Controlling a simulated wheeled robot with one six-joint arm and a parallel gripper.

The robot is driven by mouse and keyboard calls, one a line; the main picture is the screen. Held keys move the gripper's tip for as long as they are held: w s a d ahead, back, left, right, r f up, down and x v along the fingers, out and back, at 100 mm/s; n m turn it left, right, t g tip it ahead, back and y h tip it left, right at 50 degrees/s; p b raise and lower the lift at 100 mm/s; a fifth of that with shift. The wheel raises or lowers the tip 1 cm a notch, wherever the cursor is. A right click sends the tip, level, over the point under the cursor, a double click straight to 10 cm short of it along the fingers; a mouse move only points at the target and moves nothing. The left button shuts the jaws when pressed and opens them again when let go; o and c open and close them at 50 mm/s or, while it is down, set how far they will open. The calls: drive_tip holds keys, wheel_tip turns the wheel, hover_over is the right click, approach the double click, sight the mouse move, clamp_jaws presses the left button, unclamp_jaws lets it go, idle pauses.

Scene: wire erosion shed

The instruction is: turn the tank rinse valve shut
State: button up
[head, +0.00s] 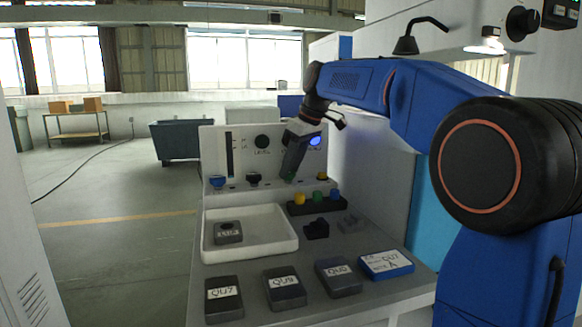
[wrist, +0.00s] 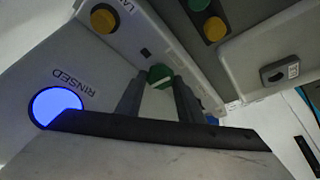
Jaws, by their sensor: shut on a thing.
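A small green valve knob (wrist: 160,75) sits on the grey panel, and its label is hidden or not readable. It also shows in the head view (head: 290,178), mostly covered by my gripper. My gripper (head: 290,174) points down along the panel's face with its fingertips closed on the green knob. In the wrist view my gripper (wrist: 158,82) has one dark finger on each side of the knob. A round lamp marked RINSED (wrist: 56,106) glows blue and also shows in the head view (head: 315,141). How far the knob is turned cannot be told.
The panel also bears a blue knob (head: 217,182), a black knob (head: 253,179) and a yellow knob (head: 322,175). A dark block with coloured buttons (head: 317,204) stands close in front. A white tray (head: 285,246) and several labelled blocks lie on the bench nearer me.

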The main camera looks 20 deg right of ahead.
drive_tip(key=m, duration=0.2)
drive_tip(key=m+t+h, duration=0.1)
drive_tip(key=m, duration=0.1)
drive_tip(key=shift+s+a+m+h, duration=0.1)
drive_tip(key=shift+a+m+h, duration=0.1)
drive_tip(key=shift+m+h, duration=0.1)
drive_tip(key=m, duration=0.1)
drive_tip(key=m+h, duration=0.1)
drive_tip(key=m, duration=0.2)
drive_tip(key=shift+a+h, duration=0.25)
drive_tip(key=shift+h, duration=0.05)
drive_tip(key=m+h, duration=0.1)
drive_tip(key=m, duration=0.3)
drive_tip(key=shift+a+m+h, duration=0.15)
drive_tip(key=shift+m+h, duration=0.25)
drive_tip(key=shift+a+m+g+h, duration=0.1)
drive_tip(key=shift+m+g+h, duration=0.45)
drive_tip(key=shift+m, duration=1.35)
drive_tip(key=o, duration=0.8)
drive_tip(key=v, duration=1.7)
drive_tip(key=shift+a+r, duration=0.15)
drive_tip(key=shift+r, duration=0.05)
